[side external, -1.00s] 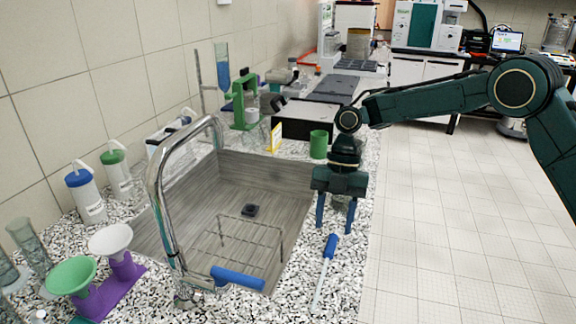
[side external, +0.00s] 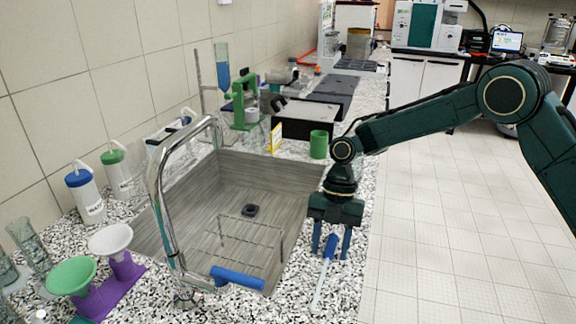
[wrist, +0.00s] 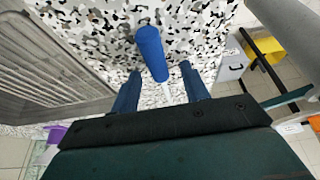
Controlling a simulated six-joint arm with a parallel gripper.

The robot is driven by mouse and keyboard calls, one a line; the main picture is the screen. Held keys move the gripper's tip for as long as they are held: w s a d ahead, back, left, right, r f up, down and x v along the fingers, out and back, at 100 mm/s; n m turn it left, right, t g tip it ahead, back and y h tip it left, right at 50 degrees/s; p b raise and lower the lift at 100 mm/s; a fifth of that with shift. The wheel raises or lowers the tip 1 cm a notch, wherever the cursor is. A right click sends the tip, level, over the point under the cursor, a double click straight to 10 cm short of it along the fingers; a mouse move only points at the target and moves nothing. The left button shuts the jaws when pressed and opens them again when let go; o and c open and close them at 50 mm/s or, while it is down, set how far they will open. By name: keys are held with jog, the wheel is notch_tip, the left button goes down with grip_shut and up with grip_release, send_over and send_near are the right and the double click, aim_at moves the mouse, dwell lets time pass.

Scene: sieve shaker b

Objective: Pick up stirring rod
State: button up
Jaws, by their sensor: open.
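The stirring rod (side external: 329,250) has a blue handle and a thin pale shaft. It lies on the speckled counter to the right of the sink, its shaft toward the front. My gripper (side external: 331,255) is open and points down, with its blue fingers on either side of the handle in the side view. In the wrist view the rod's handle (wrist: 151,52) lies ahead, in line with the gap between the fingertips of my gripper (wrist: 161,78). Part of the shaft is hidden behind my gripper there. I cannot tell the exact height of the fingertips above the counter.
The sink (side external: 190,200) with a wire rack inside is just left of the rod. A chrome faucet (side external: 160,200) and a blue handle (side external: 237,278) are nearby. A green cup (side external: 318,145) stands behind my gripper. The counter's right edge is close.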

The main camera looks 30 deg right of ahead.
dwell(0.3)
grip_shut()
jog(key=shift+r, duration=0.1)
